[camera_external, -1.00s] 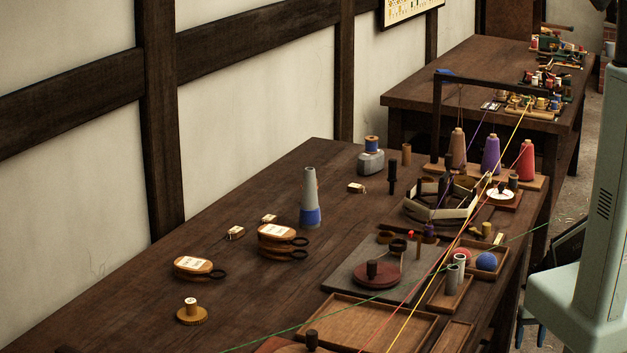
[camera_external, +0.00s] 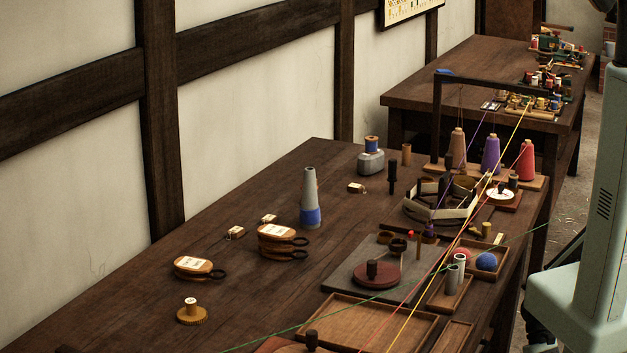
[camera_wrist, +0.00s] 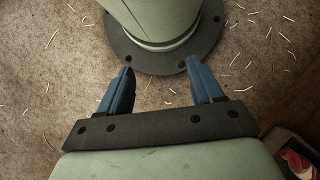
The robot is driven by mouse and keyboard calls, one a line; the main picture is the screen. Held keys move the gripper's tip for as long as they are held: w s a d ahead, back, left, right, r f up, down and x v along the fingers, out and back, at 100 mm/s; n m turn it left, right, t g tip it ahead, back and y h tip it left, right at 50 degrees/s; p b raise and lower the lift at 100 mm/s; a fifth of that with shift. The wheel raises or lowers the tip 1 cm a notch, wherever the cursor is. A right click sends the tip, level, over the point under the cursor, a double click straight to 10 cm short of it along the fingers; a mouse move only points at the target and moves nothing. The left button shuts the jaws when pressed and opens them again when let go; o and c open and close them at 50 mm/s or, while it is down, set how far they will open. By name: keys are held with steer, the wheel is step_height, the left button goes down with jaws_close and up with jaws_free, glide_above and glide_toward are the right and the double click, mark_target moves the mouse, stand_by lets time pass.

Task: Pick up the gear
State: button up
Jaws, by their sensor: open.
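A brass-coloured toothed gear (camera_external: 192,318) with a pale-topped hub lies flat on the dark wooden table, near its left front in the outside view. Nothing touches it. My gripper (camera_wrist: 160,70) shows in the wrist view with its two blue fingers spread apart and nothing between them. It hangs over the floor beside my own base, far from the gear. The gear is not in the wrist view.
Labelled oval wooden pieces with black loops (camera_external: 200,268) lie behind the gear, with a grey-blue cone (camera_external: 310,200) farther back. A shallow wooden tray (camera_external: 375,330) lies to its right. A green thread (camera_external: 300,325) runs low across the front. The table just around the gear is clear.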

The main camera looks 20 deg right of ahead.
steer(key=o, duration=0.5)
